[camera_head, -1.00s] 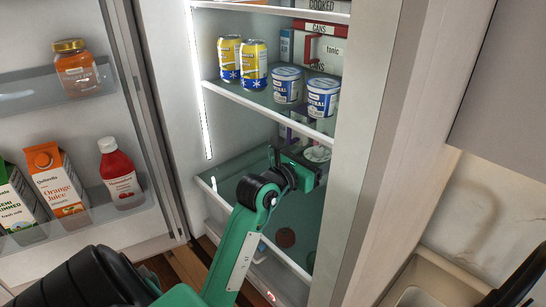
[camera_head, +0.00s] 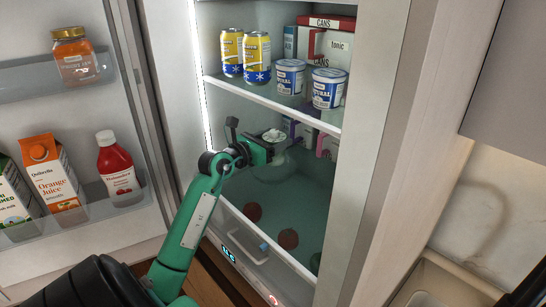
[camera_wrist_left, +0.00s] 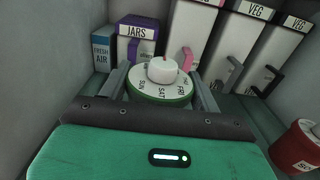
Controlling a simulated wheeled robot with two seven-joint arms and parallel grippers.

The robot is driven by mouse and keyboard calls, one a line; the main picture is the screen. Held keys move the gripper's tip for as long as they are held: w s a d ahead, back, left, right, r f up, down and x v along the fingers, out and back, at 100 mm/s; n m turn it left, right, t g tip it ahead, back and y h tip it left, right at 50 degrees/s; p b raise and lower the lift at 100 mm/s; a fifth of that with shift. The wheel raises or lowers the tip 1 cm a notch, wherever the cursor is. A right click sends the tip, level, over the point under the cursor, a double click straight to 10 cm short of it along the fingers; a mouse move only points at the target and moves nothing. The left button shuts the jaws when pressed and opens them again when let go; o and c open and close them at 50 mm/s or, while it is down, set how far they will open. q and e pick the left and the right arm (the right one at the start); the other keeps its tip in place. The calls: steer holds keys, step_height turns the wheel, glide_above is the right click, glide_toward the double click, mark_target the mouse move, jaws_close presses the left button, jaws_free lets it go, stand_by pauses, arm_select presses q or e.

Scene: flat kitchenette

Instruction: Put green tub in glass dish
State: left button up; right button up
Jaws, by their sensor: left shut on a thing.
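My left gripper (camera_head: 264,146) is shut on a round tub (camera_head: 276,135) with a white top and knob. In the left wrist view the tub (camera_wrist_left: 161,88) has a green rim and day names around its lid, and sits between the two fingers. The gripper holds it inside the fridge, below the shelf of cans. A faint, clear, rounded shape shows just below the tub; I cannot tell whether it is the glass dish. My right gripper is not in view.
The upper fridge shelf (camera_head: 275,101) carries yellow cans (camera_head: 257,57) and blue-white pots (camera_head: 328,88). Labelled boxes, including JARS (camera_wrist_left: 138,31), stand behind the tub. A red tub (camera_wrist_left: 297,146) is at right in the wrist view. The open door (camera_head: 95,205) is left of my arm.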

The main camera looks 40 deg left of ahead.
mark_target(279, 159)
arm_select(q)
step_height(279, 159, down, 3)
steer(key=b, duration=0.2)
steer(key=shift+s+f+b, duration=0.1)
steer(key=shift+f+b, duration=0.05)
steer(key=shift+b, duration=0.2)
steer(key=shift+a+f+b, duration=0.2)
steer(key=shift+f+b, duration=0.15)
steer(key=shift+b, duration=0.1)
steer(key=o, duration=1.3)
